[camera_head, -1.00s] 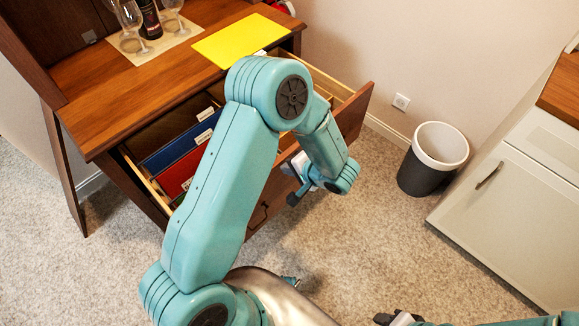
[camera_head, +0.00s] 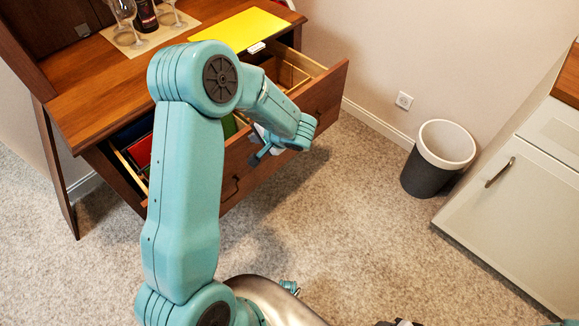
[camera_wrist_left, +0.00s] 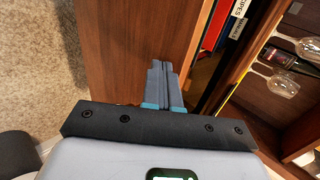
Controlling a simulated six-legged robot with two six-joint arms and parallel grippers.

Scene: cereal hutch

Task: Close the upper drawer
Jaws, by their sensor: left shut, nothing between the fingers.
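The upper drawer (camera_head: 318,98) of the wooden hutch is partly open, with its brown front facing the carpet side. Inside it are wooden dividers and hanging files, partly hidden by my left arm. My left gripper (camera_head: 262,158) is at the drawer's front face, shut and empty. In the left wrist view, the shut fingers (camera_wrist_left: 160,70) lie against or very close to the wooden drawer front (camera_wrist_left: 125,45); contact cannot be told for sure. Of my right gripper only a dark sliver (camera_head: 398,323) shows at the bottom edge.
The hutch top (camera_head: 105,95) holds a yellow folder (camera_head: 240,28), glasses and a bottle on a mat. A grey and white bin (camera_head: 437,158) stands by the wall. A white cabinet (camera_head: 525,195) is at the right. The carpet in front of the drawer is clear.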

